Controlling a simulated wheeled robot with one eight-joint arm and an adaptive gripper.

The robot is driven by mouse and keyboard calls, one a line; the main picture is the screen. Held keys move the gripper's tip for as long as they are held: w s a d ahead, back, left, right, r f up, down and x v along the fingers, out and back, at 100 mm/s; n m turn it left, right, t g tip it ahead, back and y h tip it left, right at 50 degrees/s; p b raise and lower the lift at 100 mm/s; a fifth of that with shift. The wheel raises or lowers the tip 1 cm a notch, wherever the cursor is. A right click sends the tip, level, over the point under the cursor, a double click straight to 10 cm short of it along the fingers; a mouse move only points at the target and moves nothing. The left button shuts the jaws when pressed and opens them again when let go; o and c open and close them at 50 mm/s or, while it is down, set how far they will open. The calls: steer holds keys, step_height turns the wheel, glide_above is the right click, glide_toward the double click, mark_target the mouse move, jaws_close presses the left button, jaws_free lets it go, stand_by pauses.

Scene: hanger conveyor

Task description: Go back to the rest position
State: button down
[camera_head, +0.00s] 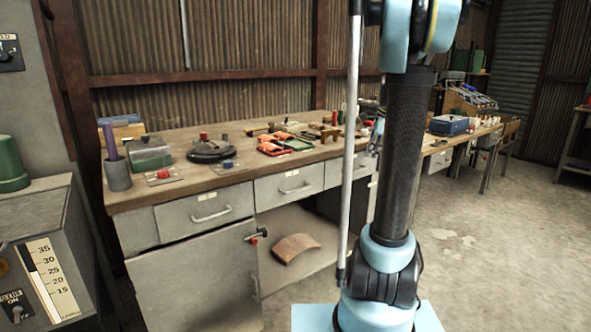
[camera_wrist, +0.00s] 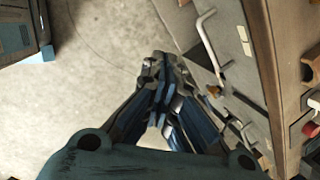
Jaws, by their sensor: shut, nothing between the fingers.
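My gripper (camera_wrist: 160,62) shows in the wrist view with its fingers together and nothing between them. It points down over the bare concrete floor, beside the front of the workbench. In the head view my arm stands upright right of the middle and covers part of the bench; the gripper's fingers cannot be made out clearly there.
The wooden workbench (camera_head: 140,193) holds a grey-green box (camera_head: 149,156), a round dark device (camera_head: 211,150) and red-handled tools (camera_head: 283,144). A drawer handle (camera_wrist: 209,38) is close to my gripper's right. A control cabinet (camera_head: 45,250) stands at left. Open floor (camera_head: 500,245) lies at right.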

steer(key=s+a+f+n, duration=0.1)
steer(key=s+a+n, duration=0.4)
steer(key=s, duration=0.5)
steer(key=s+a+f+n, duration=0.2)
steer(key=s+f+n, duration=0.3)
steer(key=s, duration=0.3)
steer(key=s+a+f+n+h, duration=0.1)
steer(key=s+f+n, duration=0.4)
steer(key=s, duration=0.3)
steer(key=s+a+f+n, duration=0.2)
steer(key=s+f+n, duration=0.3)
steer(key=s, duration=0.3)
steer(key=shift+s+a+g+h, duration=0.25)
steer(key=shift+a+g+h, duration=0.05)
steer(key=shift+h, duration=0.1)
steer(key=shift+f, duration=0.1)
steer(key=shift+w+f, duration=0.2)
steer(key=shift+w, duration=0.2)
